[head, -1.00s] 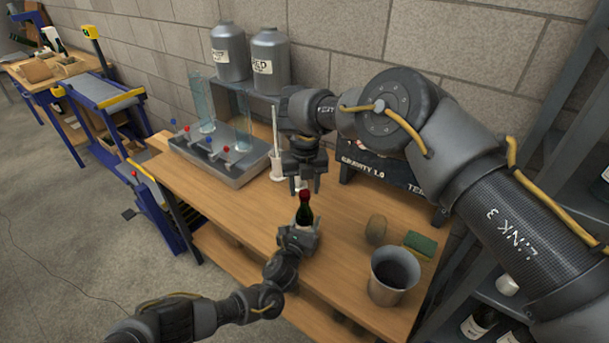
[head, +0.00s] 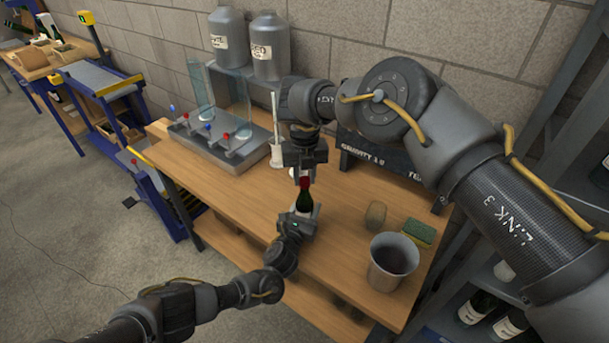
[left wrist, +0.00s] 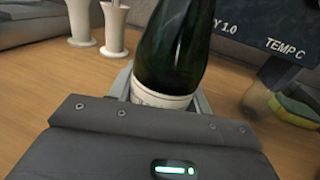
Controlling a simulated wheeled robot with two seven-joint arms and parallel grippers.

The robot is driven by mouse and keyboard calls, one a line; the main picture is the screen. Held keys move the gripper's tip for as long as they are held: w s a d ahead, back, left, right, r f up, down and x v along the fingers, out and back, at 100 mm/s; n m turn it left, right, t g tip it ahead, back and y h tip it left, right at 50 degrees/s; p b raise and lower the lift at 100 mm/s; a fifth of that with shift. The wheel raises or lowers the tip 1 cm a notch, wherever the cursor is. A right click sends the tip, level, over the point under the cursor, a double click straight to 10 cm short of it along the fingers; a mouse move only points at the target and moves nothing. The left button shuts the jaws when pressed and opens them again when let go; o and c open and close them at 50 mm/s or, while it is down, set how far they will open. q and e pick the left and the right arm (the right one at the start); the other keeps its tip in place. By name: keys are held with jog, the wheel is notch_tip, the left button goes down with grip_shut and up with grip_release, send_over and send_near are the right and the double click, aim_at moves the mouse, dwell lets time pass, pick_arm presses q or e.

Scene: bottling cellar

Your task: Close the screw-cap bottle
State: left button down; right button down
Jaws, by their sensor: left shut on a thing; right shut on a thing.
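The dark green bottle (head: 303,200) has a red cap (head: 305,183) at its top and a pale label. It stands roughly upright over the table and leans slightly in the left wrist view (left wrist: 175,50). My left gripper (head: 300,213) is shut around its lower part, at the label. My right gripper (head: 304,175) points down from above and is shut on the red cap at the bottle's top. The fingertips partly hide the cap, so I cannot tell how the cap sits on the neck. The bottle's top is outside the left wrist view.
The wooden table (head: 235,205) carries a metal tap unit (head: 220,148) at left. A dark sign (head: 385,165) and a white vessel (head: 277,157) are behind.

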jog(key=c, duration=1)
grip_release()
jog(key=shift+c, duration=0.2)
notch_tip(320, 180, up, 12)
pick_arm(q)
jog(key=c, duration=0.6)
grip_release()
jog(key=v, duration=1)
jog(key=shift+s+a+p, duration=0.1)
jog(key=shift+s+p, duration=0.2)
jog(key=shift+s, duration=0.1)
pick_arm(e)
jog(key=shift+r, duration=0.25)
